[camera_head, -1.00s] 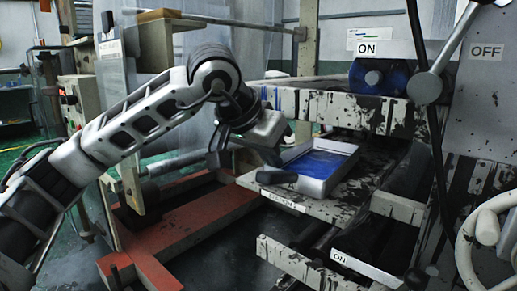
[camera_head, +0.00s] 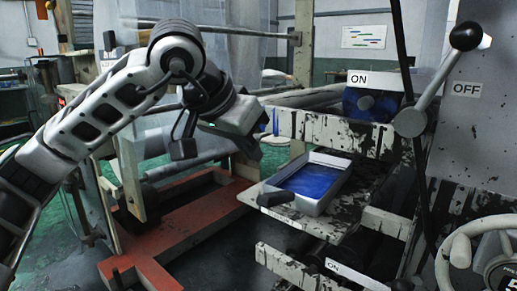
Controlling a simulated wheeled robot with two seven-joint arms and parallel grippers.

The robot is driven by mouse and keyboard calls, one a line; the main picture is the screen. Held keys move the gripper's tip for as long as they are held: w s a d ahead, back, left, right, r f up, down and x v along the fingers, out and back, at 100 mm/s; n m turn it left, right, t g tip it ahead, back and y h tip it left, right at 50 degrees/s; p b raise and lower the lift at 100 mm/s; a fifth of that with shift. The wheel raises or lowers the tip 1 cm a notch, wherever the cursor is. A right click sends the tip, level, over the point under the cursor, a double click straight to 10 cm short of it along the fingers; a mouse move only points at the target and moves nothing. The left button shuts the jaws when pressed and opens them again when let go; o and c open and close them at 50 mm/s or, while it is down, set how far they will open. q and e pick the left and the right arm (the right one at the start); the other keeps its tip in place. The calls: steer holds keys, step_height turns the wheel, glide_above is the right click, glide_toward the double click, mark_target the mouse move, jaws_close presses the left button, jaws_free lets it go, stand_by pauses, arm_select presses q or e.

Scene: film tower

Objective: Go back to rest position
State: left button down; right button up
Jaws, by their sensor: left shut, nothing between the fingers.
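My left arm comes in from the left, and my left gripper (camera_head: 252,127) hangs in the air at the middle of the view. It is shut and holds nothing. It is up and to the left of a white-rimmed tray (camera_head: 322,202) with blue inside, and clear of it. My right gripper is out of view.
The tray sits on a paint-worn machine shelf with a dark handle (camera_head: 277,198) at its front left. A lever with a black knob (camera_head: 466,36) stands at the right, between ON and OFF labels. A red floor frame (camera_head: 170,235) lies below my left arm. A pale wheel (camera_head: 450,250) is at lower right.

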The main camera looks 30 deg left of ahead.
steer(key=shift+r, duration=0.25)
